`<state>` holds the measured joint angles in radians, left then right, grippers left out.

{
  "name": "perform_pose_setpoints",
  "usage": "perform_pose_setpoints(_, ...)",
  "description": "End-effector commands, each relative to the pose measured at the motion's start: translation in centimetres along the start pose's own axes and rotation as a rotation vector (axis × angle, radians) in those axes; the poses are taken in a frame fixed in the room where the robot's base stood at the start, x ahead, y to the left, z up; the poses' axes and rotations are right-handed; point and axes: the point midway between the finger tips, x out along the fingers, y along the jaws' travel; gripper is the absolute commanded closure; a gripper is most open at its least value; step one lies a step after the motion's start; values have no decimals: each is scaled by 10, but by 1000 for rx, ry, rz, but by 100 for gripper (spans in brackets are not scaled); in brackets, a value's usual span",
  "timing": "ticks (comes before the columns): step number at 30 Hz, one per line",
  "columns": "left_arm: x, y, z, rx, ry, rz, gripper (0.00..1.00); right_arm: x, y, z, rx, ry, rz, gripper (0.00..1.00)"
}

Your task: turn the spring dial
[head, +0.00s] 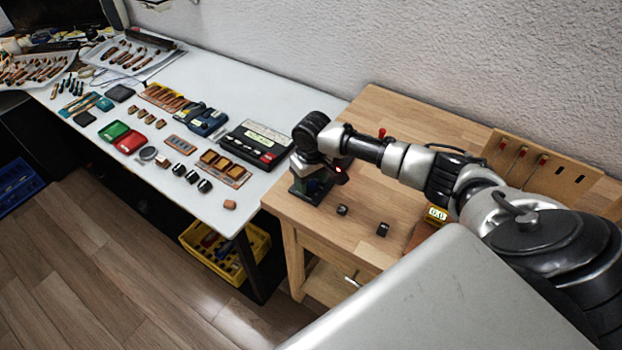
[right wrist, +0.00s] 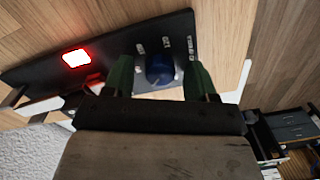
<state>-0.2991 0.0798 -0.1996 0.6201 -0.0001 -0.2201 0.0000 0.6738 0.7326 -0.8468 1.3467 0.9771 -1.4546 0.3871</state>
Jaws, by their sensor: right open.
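The spring dial (right wrist: 160,69) is a dark blue round knob on a black panel (right wrist: 100,55) with small white markings. In the right wrist view my right gripper (right wrist: 158,76) is open. Its two green fingers stand on either side of the dial, with a gap showing at each side. I cannot tell how deep the fingers reach along the knob. In the head view my right gripper (head: 315,181) points down over the dark device (head: 297,190) at the left end of the wooden bench, and it hides the dial there. My left gripper is not in view.
A red light (right wrist: 76,58) glows on the panel. Two small black blocks (head: 342,210) (head: 382,229) lie on the wooden bench (head: 410,115) near the device. A white table (head: 255,95) with many parts adjoins at left. A slotted wooden rack (head: 540,165) stands at the back right.

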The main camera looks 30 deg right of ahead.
Motion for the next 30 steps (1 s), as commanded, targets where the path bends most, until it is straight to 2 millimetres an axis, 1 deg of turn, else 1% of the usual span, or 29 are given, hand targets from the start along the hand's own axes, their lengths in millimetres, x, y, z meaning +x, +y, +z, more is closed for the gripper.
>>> perform_pose_setpoints(2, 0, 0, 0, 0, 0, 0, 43, -3, 0, 0, 0, 1, 0, 43)
perform_pose_setpoints(5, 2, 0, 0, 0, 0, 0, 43, -13, 0, 0, -1, 2, -1, 43)
perform_pose_setpoints(15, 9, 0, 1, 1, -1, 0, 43, -79, 0, -1, 0, 5, 0, 43)
perform_pose_setpoints(18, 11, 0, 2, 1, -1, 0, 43, -94, 0, -1, 0, 4, -1, 43)
perform_pose_setpoints(21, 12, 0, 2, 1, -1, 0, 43, -103, 0, -1, 0, 2, -1, 43)
perform_pose_setpoints(24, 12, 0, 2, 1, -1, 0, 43, -107, 0, 0, 0, 1, 0, 43)
perform_pose_setpoints(30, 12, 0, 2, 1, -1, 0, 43, -108, 0, 0, 0, 0, 0, 43)
